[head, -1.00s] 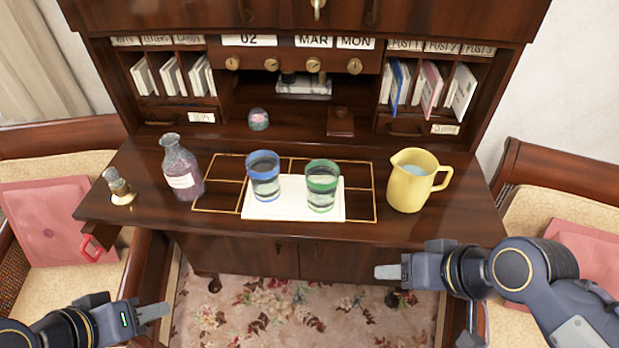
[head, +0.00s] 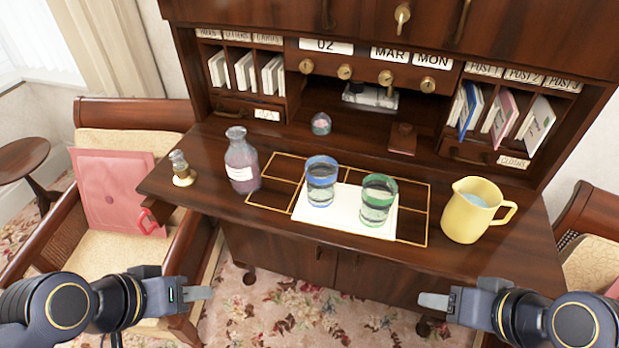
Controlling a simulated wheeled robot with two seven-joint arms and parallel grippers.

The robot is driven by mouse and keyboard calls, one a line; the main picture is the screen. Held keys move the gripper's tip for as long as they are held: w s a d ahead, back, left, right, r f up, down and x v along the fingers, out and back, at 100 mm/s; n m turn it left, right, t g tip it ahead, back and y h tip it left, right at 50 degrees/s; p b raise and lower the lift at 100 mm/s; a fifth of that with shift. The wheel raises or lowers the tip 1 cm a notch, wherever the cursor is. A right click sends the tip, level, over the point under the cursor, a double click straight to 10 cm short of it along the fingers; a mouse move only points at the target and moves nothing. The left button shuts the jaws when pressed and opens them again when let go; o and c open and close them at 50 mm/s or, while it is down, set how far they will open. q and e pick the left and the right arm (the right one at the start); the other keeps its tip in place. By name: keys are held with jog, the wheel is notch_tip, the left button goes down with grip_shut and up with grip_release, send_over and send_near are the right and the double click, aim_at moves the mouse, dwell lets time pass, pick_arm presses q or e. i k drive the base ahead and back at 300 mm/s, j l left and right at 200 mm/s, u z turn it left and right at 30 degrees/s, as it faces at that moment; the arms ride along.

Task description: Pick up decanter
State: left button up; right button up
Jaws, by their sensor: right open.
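The decanter (head: 242,162) is a glass bottle with purplish contents and a white label. It stands upright on the left part of the desk top, just left of the gold grid lines. My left gripper (head: 208,293) is in front of and below the desk edge, well apart from the decanter; only one finger shows clearly, so its opening is hard to see. My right gripper (head: 422,299) is in front of the desk at the right, open and holding nothing visible.
A small brass-based bottle (head: 181,170) stands left of the decanter. A blue-rimmed glass (head: 321,181) and a green-rimmed glass (head: 377,200) stand on a white sheet (head: 336,217). A yellow jug (head: 470,212) is at right.

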aim_at(241, 157)
jog(key=j+z, duration=0.3)
jog(key=j, duration=0.15)
jog(key=k+j+z, duration=0.1)
jog(key=j+z, duration=0.2)
jog(key=j, duration=0.15)
jog(key=k+j+z, duration=0.15)
jog(key=j+z, duration=0.15)
jog(key=j, duration=0.15)
jog(key=j+z, duration=0.15)
jog(key=i+j, duration=0.05)
jog(key=j, duration=0.05)
